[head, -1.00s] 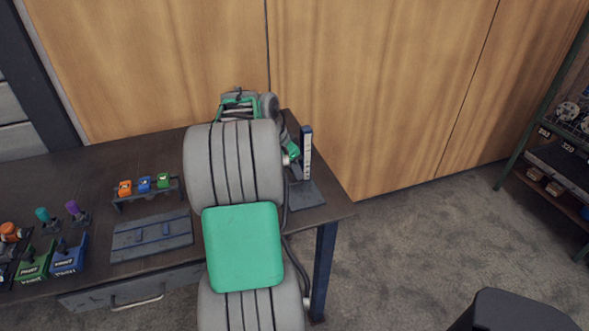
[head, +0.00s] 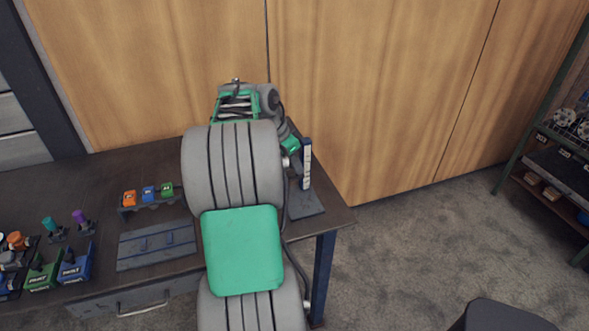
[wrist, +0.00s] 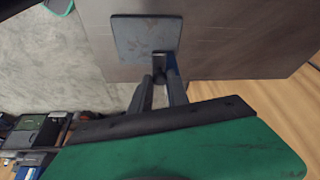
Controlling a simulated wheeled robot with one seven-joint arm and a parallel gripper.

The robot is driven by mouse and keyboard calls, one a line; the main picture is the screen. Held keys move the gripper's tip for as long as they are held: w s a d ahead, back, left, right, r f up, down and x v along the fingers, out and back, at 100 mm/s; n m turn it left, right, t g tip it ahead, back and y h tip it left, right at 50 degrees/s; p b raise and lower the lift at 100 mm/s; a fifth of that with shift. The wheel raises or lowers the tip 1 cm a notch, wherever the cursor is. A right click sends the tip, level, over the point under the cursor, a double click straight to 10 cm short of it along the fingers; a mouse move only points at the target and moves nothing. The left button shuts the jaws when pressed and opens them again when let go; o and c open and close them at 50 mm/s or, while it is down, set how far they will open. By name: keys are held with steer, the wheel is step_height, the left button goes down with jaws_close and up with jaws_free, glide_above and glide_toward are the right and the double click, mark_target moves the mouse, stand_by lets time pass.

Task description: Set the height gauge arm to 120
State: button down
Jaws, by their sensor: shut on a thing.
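The height gauge stands at the right end of the table. Its upright blue post with a pale scale (head: 306,163) rises from a dark flat base plate (head: 306,204), which also shows in the wrist view (wrist: 146,38). The scale marks are too small to read. My gripper (wrist: 163,84) is shut at the post in the wrist view, on a small dark part that I take to be the gauge arm (wrist: 160,66). In the head view my arm hides the fingertips and the gauge arm.
The table (head: 85,175) carries a rack with orange, blue and green blocks (head: 148,194), a grey-blue panel (head: 156,246), and green and blue bins (head: 74,264) at left. A wooden wall (head: 380,90) stands close behind. A shelf (head: 545,160) is far right.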

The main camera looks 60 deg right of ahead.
step_height(320, 180, up, 6)
steer(key=shift+f+p, duration=0.25)
steer(key=shift+p, duration=0.8)
steer(key=shift+f, duration=0.15)
steer(key=c, duration=1.3)
jaws_free()
steer(key=shift+o, duration=0.2)
steer(key=v, duration=0.7)
steer(key=shift+a+r+p, duration=0.15)
steer(key=shift+r+p, duration=0.15)
steer(key=shift+w, duration=0.1)
